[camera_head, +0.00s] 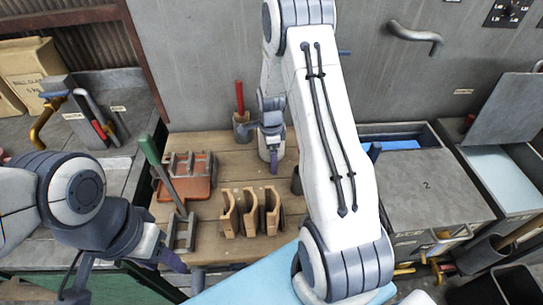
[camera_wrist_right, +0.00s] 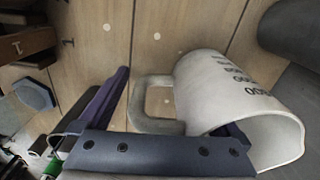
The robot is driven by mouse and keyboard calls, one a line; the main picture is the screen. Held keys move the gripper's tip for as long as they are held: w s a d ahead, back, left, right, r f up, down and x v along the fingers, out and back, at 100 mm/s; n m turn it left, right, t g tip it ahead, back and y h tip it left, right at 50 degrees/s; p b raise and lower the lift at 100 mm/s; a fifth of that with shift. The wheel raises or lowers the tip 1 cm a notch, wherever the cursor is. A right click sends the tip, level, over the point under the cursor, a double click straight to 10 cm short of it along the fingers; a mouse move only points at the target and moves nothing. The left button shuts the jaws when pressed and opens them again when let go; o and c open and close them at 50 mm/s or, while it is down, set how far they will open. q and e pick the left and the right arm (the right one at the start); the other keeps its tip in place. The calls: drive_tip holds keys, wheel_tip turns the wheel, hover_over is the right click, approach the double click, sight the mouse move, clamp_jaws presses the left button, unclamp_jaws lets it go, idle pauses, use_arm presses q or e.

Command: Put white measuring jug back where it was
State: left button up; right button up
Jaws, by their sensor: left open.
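The white measuring jug (camera_head: 268,150) stands at the back of the wooden table in the head view, partly covered by my right gripper (camera_head: 258,147). In the right wrist view the jug (camera_wrist_right: 228,95) fills the right side, with dark printed marks and its handle toward the left. My right gripper's fingers are apart, one left of the handle, the other partly hidden by the jug's wall. I cannot tell whether they touch it. My left gripper (camera_head: 125,280) is open and empty at the lower left, in front of the table's left part.
Several tan curved blocks (camera_head: 250,212) stand mid-table, with a brick-coloured mould (camera_head: 187,172) and a green-handled tool (camera_head: 160,168) to their left. A small pot (camera_head: 242,130) with a red stick stands left of the jug. My right arm covers the table's right part.

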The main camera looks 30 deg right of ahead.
drive_tip(key=shift+r, duration=0.2)
wheel_tip(320, 180, up, 11)
drive_tip(key=b, duration=0.2)
drive_tip(key=s+a+r+n, duration=0.2)
drive_tip(key=a+n, duration=0.2)
drive_tip(key=a, duration=0.2)
drive_tip(key=s+a+r+n, duration=0.2)
drive_tip(key=a+r+n, duration=0.15)
drive_tip(key=a, duration=0.25)
drive_tip(key=s+a+r+n, duration=0.1)
drive_tip(key=s+a+n, duration=0.5)
drive_tip(key=s+n, duration=0.5)
drive_tip(key=s+a+n+y, duration=0.1)
drive_tip(key=s+a+n, duration=0.6)
drive_tip(key=s+n, duration=0.3)
drive_tip(key=shift+s+a+r+n, duration=0.3)
drive_tip(key=shift+s+r+n, duration=0.05)
drive_tip(key=shift+n, duration=0.2)
